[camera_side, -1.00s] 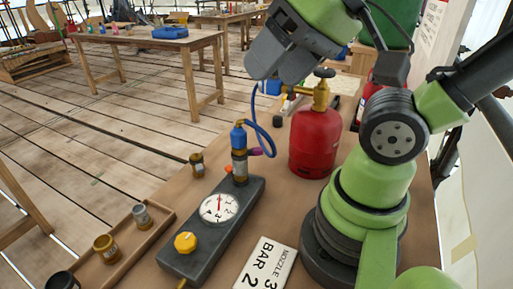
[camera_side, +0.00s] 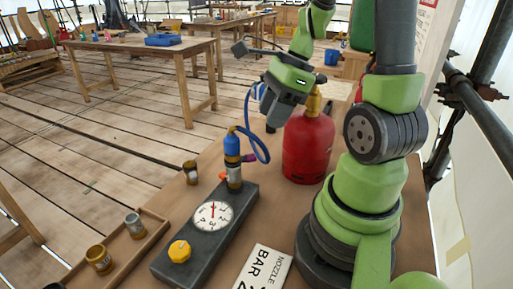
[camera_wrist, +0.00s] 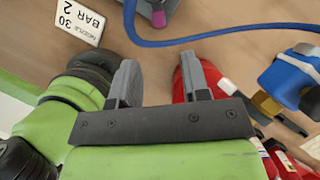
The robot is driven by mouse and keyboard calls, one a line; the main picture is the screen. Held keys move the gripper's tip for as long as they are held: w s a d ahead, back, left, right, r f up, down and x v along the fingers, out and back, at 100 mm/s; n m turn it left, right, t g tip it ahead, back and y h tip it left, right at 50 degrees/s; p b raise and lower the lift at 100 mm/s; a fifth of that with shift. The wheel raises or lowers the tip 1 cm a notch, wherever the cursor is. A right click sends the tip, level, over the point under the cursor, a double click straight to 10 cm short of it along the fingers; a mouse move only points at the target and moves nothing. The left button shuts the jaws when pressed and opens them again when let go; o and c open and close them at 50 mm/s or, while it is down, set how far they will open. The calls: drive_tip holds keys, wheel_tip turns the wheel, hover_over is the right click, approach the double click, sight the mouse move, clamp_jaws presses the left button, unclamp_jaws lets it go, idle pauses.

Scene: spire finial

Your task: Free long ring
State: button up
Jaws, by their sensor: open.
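No part is plainly marked as the long ring. A blue-topped torch (camera_side: 232,145) with a brass and dark collar (camera_side: 233,172) stands upright on a grey gauge box (camera_side: 190,245). Separate ring-like pieces are a brass one (camera_side: 191,172) on the table, and a grey one (camera_side: 134,225) and a brass one (camera_side: 99,259) in a wooden tray (camera_side: 151,240). My gripper (camera_wrist: 157,75) is open with nothing between its fingers. In the side view my gripper (camera_side: 272,112) hangs by the valve of the red gas cylinder (camera_side: 309,148), clear of the torch and rings.
A blue hose (camera_side: 254,135) loops from the torch; it also crosses the wrist view (camera_wrist: 215,33). A yellow knob (camera_side: 179,251) and dial (camera_side: 213,216) are on the gauge box. A nozzle card (camera_side: 265,270) lies in front.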

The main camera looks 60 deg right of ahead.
sight(254, 155)
drive_tip(key=shift+x, duration=4.4)
drive_tip(key=shift+s, duration=0.1)
clamp_jaws()
